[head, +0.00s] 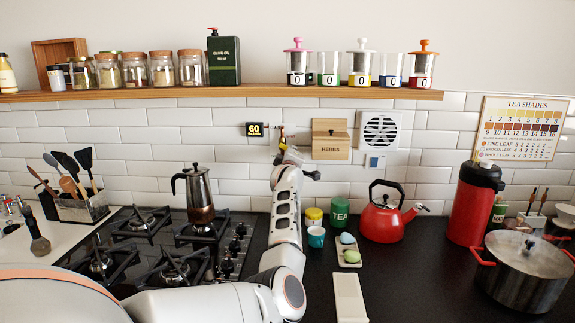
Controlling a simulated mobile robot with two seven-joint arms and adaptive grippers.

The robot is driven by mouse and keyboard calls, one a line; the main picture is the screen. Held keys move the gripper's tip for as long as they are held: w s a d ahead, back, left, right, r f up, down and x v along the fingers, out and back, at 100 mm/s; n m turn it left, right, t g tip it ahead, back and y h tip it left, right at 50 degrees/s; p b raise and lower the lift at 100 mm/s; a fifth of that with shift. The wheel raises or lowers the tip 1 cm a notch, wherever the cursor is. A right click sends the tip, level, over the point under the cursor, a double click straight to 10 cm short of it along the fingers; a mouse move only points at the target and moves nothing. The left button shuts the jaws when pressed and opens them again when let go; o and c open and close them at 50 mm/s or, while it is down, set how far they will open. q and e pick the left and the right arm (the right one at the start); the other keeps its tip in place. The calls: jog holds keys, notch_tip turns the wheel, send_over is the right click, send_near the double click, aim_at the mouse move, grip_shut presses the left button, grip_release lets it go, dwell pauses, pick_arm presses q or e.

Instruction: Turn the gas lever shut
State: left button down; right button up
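The gas lever (288,126) appears as a small fitting on the tiled wall, just right of a small black display reading 60 (254,130). It is small in the head view, and I cannot tell its exact angle. My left arm comes in from the lower left and reaches up to the wall. My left gripper (283,143) is right below the lever, close to it. I cannot tell whether it touches the lever. Its fingers are small and partly hidden by the wrist, so their opening is unclear. My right gripper is not in view.
The gas hob (133,250) with a moka pot (200,196) lies left of my arm.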

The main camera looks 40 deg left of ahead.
pick_arm(q)
jog(key=shift+w+d+r+n+p, duration=0.1)
jog(key=shift+r+n+p, duration=0.25)
jog(key=shift+n+p, duration=0.55)
jog(key=shift+s+r+n+p, duration=0.1)
jog(key=shift+r+n+p, duration=0.2)
jog(key=shift+n+p, duration=0.6)
jog(key=shift+w+d+r+n+p, duration=0.1)
jog(key=shift+r+n+p, duration=0.25)
jog(key=shift+n+p, duration=0.55)
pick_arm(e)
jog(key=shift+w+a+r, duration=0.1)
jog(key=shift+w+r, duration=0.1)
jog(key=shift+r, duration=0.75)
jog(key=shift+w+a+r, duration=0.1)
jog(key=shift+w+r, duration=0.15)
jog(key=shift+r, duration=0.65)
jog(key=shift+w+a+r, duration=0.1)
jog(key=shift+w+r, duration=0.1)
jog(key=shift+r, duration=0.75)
pick_arm(q)
jog(key=c, duration=2)
grip_release()
jog(key=shift+c, duration=0.2)
